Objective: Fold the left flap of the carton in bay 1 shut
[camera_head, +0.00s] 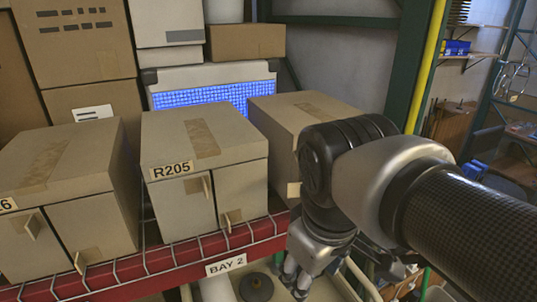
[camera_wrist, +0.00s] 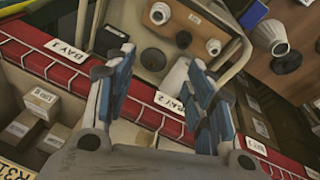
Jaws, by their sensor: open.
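In the wrist view the BAY 1 label (camera_wrist: 60,49) is on the red rail at upper left. Below that rail lie small labelled boxes (camera_wrist: 40,97) and, in the corner, a partly cut-off label starting R31 (camera_wrist: 14,171). I cannot make out the bay 1 carton's left flap. In the head view the right-hand carton (camera_head: 285,112) is partly hidden by my arm, and its front is mostly covered. My gripper (camera_head: 298,275) is low, in front of the rail near that carton. In the wrist view its blue-padded fingers are apart, with nothing between them.
Carton R205 (camera_head: 180,205) has two front panels with tabs, above the BAY 2 label (camera_head: 225,264). Another carton (camera_head: 80,215) stands left. The red rail (camera_head: 185,255) and its wire mesh run along the front. A tote with lamp parts (camera_wrist: 185,35) lies beyond the fingers.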

